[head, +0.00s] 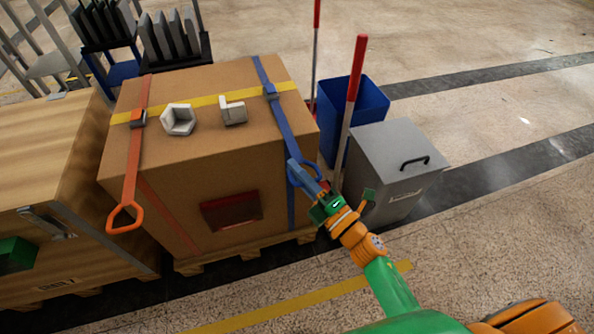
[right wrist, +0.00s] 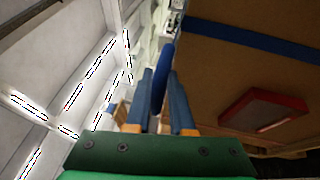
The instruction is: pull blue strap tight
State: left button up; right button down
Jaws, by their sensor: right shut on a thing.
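The blue strap (head: 279,112) runs over the right part of the cardboard box (head: 180,155) and through a blue buckle (head: 270,91) on top. Its blue end loop (head: 291,177) hangs at the box's front right edge. My right gripper (head: 304,175) reaches in from the lower right and is shut on this loop. In the right wrist view the loop (right wrist: 162,78) stands between the two fingers of the gripper (right wrist: 162,95). The fingers hide part of the loop. My left gripper is not in view.
An orange strap (head: 133,165) with a hanging loop crosses the box's left side. A wooden crate (head: 75,170) stands left. A blue bin (head: 370,100), grey lidded bin (head: 395,170) and red-topped pole (head: 350,110) stand close right.

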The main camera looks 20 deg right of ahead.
jog(key=c, duration=0.9)
grip_release()
jog(key=shift+r, duration=0.4)
jog(key=shift+f, duration=0.1)
jog(key=shift+s+f, duration=0.1)
jog(key=v, duration=0.7)
